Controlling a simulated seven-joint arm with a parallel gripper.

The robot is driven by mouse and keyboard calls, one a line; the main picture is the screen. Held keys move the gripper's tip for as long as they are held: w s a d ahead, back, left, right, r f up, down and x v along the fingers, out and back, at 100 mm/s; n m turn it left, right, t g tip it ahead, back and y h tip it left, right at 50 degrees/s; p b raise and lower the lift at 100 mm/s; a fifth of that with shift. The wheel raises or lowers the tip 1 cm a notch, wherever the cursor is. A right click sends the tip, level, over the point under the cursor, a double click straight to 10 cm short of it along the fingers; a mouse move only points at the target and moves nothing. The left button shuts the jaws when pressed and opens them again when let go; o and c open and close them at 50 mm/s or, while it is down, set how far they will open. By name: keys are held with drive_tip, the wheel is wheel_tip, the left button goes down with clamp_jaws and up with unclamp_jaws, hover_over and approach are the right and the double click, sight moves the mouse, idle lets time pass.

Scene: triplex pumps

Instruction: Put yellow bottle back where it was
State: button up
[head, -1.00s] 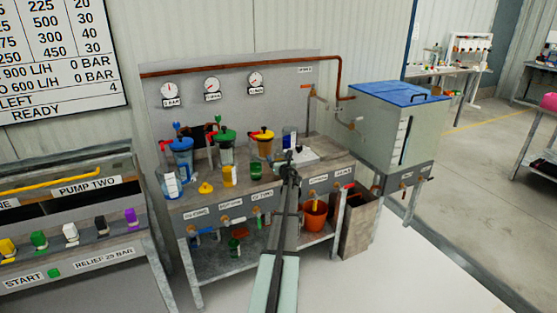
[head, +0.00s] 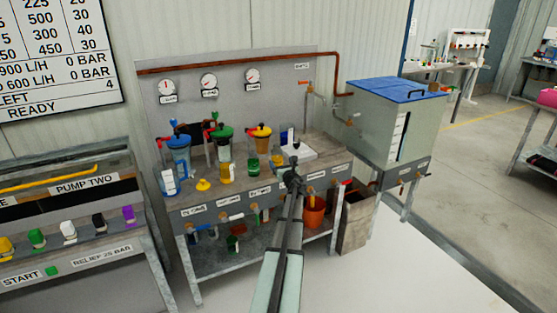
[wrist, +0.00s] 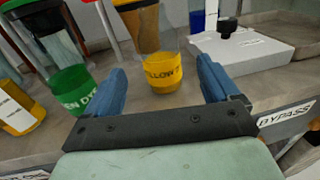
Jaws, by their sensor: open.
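In the head view my gripper (head: 291,170) is over the bench's front edge. A green dye bottle (wrist: 72,85) stands left of the left finger.
A bottle of yellowish liquid with a white label (wrist: 15,108) stands further left. A white box with a black knob (wrist: 243,50) lies right of the yellow bottle. Filter housings with blue, green and yellow (head: 262,141) caps stand behind. A orange bucket (head: 314,212) sits below.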

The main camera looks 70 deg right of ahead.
drive_tip(key=v, duration=0.3)
drive_tip(key=shift+a, duration=0.1)
drive_tip(key=shift+s, duration=0.1)
